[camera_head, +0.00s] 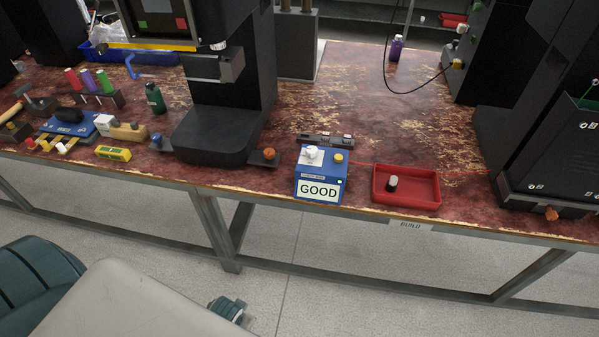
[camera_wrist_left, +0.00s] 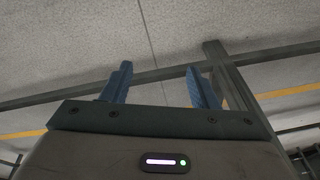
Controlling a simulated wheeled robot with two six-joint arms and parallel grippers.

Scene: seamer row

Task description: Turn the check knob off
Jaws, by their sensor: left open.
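A blue check box (camera_head: 320,175) stands near the front edge of the bench in the head view, with a lit display reading GOOD (camera_head: 317,190). On its sloped top are a white knob (camera_head: 311,153) at the left and a yellow knob or button (camera_head: 339,157) at the right. No label names either as the check knob, and the white knob's setting is too small to read. My left gripper (camera_wrist_left: 159,68) is open and empty in the left wrist view, with floor and bench frame behind it, away from the box. My right gripper is not in view.
A red tray (camera_head: 407,199) holding a black, light-topped piece (camera_head: 391,184) sits right of the box. A black machine (camera_head: 225,110) stands to its left, with an orange knob (camera_head: 269,153) at its base. Another black machine (camera_head: 545,150) stands at the right.

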